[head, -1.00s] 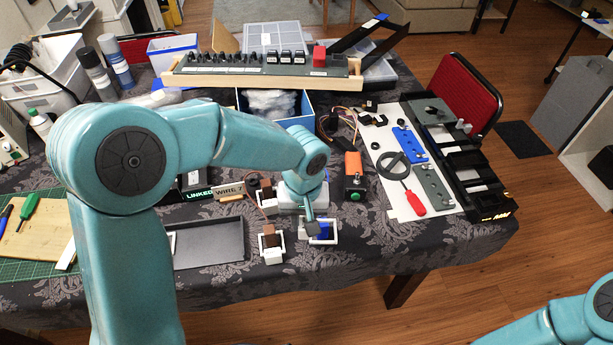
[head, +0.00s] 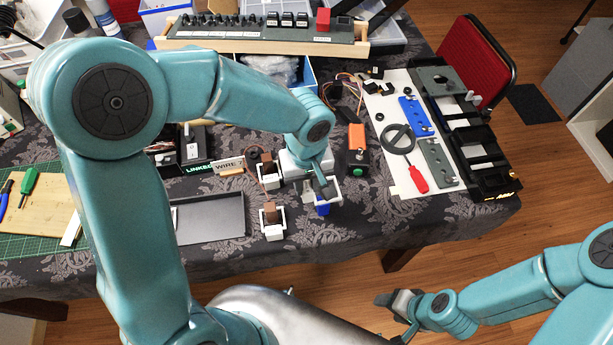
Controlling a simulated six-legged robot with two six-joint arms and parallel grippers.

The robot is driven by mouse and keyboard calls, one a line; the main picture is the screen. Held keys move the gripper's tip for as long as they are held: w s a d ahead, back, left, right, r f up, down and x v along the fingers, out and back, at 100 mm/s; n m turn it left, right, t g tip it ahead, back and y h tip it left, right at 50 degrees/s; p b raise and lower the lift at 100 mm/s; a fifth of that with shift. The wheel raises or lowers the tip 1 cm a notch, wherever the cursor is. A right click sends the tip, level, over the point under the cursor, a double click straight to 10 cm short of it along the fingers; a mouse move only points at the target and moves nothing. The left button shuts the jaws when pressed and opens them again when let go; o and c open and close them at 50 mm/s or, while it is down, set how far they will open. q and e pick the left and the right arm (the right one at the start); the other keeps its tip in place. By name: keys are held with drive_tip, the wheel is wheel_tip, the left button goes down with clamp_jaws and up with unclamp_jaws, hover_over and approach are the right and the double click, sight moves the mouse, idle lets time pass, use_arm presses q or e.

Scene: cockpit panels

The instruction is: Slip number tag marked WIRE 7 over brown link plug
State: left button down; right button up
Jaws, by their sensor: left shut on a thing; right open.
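Two brown plugs show in the head view: one (head: 269,167) at the back and one (head: 271,212) nearer the front edge, each standing in a white holder. A blue piece (head: 322,208) is right of the front one, below my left gripper (head: 326,189). My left gripper is shut on a small pale piece that looks like a white loop (head: 336,196); any marking on it is too small to read. A sign reading WIRE (head: 228,164) stands left of the back plug. My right gripper (head: 391,305) is open and empty beyond the table's front edge.
A grey tray (head: 210,218) lies left of the plugs. An orange-topped box (head: 357,140) stands behind right of my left gripper. A white board (head: 393,120) with tools lies further right. The cloth right of the blue piece is clear.

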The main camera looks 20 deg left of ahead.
use_arm(q)
drive_tip(key=shift+s+a+f+b, duration=0.15)
drive_tip(key=shift+f+b, duration=0.2)
drive_tip(key=shift+f, duration=0.35)
drive_tip(key=shift+f+b, duration=0.8)
drive_tip(key=shift+f, duration=0.35)
drive_tip(key=shift+f+b, duration=2.85)
drive_tip(key=shift+b, duration=0.2)
drive_tip(key=c, duration=0.9)
unclamp_jaws()
drive_tip(key=shift+o, duration=0.2)
drive_tip(key=r+p, duration=0.2)
drive_tip(key=r, duration=1.4)
drive_tip(key=shift+w+r, duration=0.2)
